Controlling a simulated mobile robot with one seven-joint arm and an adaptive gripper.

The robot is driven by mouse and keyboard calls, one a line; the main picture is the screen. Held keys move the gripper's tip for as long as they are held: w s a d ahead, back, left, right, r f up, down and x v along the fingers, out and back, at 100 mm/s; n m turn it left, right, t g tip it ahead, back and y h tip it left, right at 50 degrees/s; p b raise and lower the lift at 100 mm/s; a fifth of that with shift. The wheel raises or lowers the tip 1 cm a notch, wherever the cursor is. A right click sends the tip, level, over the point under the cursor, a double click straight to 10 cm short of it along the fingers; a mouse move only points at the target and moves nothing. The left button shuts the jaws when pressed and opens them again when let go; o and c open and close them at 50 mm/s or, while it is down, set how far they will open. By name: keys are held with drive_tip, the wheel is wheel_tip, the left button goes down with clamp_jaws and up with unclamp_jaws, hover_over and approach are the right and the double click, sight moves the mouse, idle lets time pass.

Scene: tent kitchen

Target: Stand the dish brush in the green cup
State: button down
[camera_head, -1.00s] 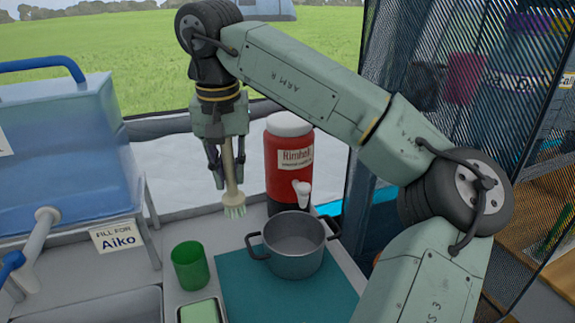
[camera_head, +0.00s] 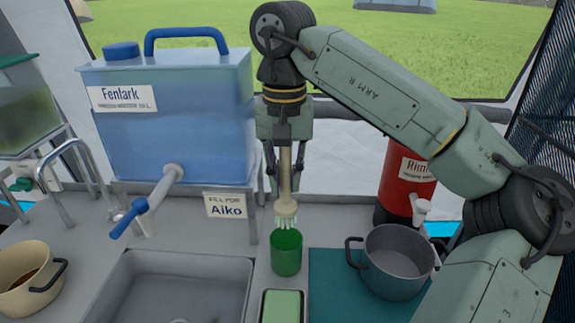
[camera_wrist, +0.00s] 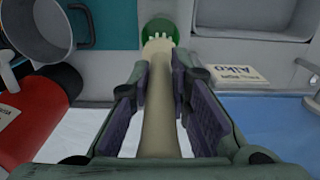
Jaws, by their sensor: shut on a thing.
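The dish brush has a cream handle and pale green bristles (camera_head: 286,215). My gripper (camera_head: 285,185) is shut on its handle and holds it upright, bristles down. The green cup (camera_head: 286,254) stands on the counter just below the brush. In the head view the bristle tips are at the cup's rim; I cannot tell whether they are inside it. In the wrist view the brush handle (camera_wrist: 158,100) runs between the fingers toward the green cup (camera_wrist: 160,27), with the brush head overlapping the cup's opening.
A sponge dish (camera_head: 283,306) sits in front of the cup. The sink (camera_head: 180,290) is to the left and a grey pot (camera_head: 398,262) on a teal mat (camera_head: 335,290) to the right. A blue water tank (camera_head: 180,110) and red dispenser (camera_head: 405,175) stand behind.

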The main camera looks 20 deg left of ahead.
sight(286, 217)
drive_tip(key=shift+f, duration=1.45)
drive_tip(key=shift+f+b, duration=2.35)
drive_tip(key=shift+f, duration=0.95)
drive_tip(key=c, duration=1.4)
unclamp_jaws()
wheel_tip(286, 217, up, 12)
